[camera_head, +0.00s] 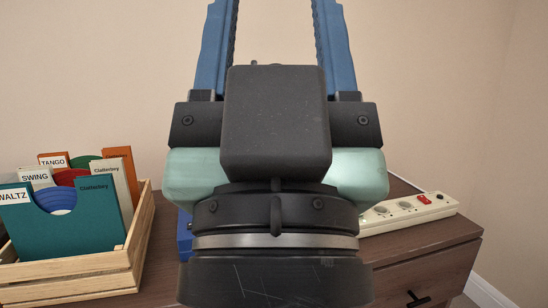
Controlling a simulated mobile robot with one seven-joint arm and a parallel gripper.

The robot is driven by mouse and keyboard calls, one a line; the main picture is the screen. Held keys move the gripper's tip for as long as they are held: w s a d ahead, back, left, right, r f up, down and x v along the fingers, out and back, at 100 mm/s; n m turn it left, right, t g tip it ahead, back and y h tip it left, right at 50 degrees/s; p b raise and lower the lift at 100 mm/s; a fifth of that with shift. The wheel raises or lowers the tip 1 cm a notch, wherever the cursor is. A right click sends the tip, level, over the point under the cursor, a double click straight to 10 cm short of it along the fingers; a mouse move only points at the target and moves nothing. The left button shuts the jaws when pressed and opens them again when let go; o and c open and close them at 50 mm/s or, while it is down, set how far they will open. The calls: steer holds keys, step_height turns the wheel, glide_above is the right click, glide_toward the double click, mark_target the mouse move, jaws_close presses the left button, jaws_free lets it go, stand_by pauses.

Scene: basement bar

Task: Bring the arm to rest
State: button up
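My gripper (275,20) fills the middle of the head view, with its dark body in front and its two blue fingers pointing up. The fingers are well apart, and only bare wall shows between them. Their tips are cut off by the top edge of the picture. It appears to hold nothing. The gripper body hides the middle of the wooden cabinet top (160,262) behind it.
A slatted wooden crate (128,262) at the left holds several record sleeves with labelled dividers. A white power strip (405,212) with a red switch lies at the right. A blue thing (185,236) is mostly hidden behind my gripper. A plain wall stands behind.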

step_height(320, 180, up, 35)
steer(key=p, duration=3.3)
steer(key=shift+f, duration=0.15)
steer(key=shift+a, duration=0.1)
